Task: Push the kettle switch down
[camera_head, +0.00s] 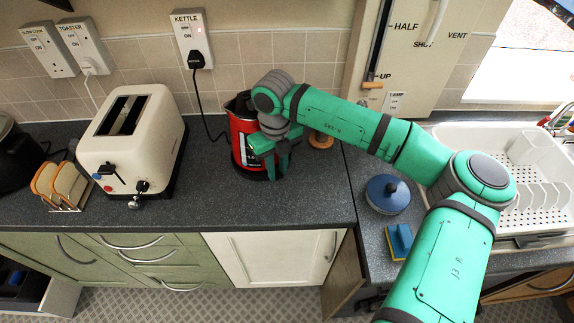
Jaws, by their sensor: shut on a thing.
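The red kettle (237,139) stands upright on the dark worktop near the wall, its black cable running to the wall plug. My gripper (277,165) is at the kettle's right side and shut on it. My gripper and wrist hide the kettle's right side, so the exact part held and any switch there cannot be seen. The wall socket plate labelled KETTLE (188,22) has ON and OFF markings and a small reddish light. A black plug sits in its lower part.
A cream toaster (131,145) and a toast rack (62,188) stand to the left. A blue-lidded pot (388,194), a blue and yellow sponge (399,241) and a white dish rack (530,170) are to the right. The worktop in front of the kettle is clear.

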